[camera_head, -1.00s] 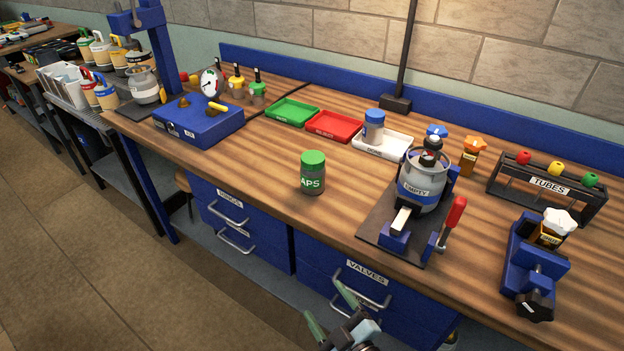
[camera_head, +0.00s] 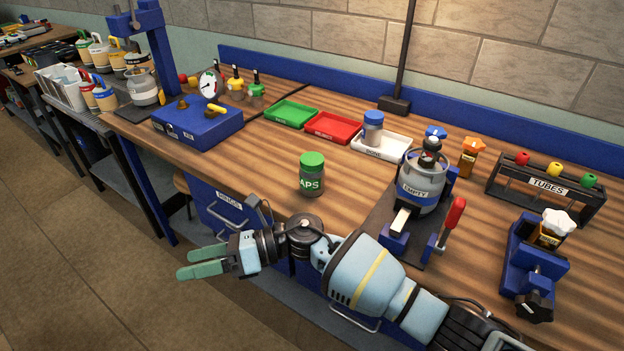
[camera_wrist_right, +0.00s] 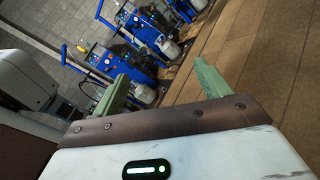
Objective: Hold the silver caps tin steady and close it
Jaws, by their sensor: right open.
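A tin with a green lid and a label reading "APS" (camera_head: 312,176) stands upright on the wooden bench near its front edge; its body is grey-green, and its lid sits on top. No other tin labelled as caps shows. My right gripper (camera_head: 184,264) is open and empty, in front of the bench edge, left of and lower than the tin, fingers pointing left. In the right wrist view its two green fingers (camera_wrist_right: 160,92) are apart with nothing between them. My left gripper is not in view.
A blue case (camera_head: 198,122) stands left of the tin. Green (camera_head: 290,114), red (camera_head: 333,127) and white (camera_head: 395,146) trays lie behind it. A clamped grey cylinder marked "EMPTY" (camera_head: 421,188) and a tube rack (camera_head: 548,187) stand right. Bench around the tin is clear.

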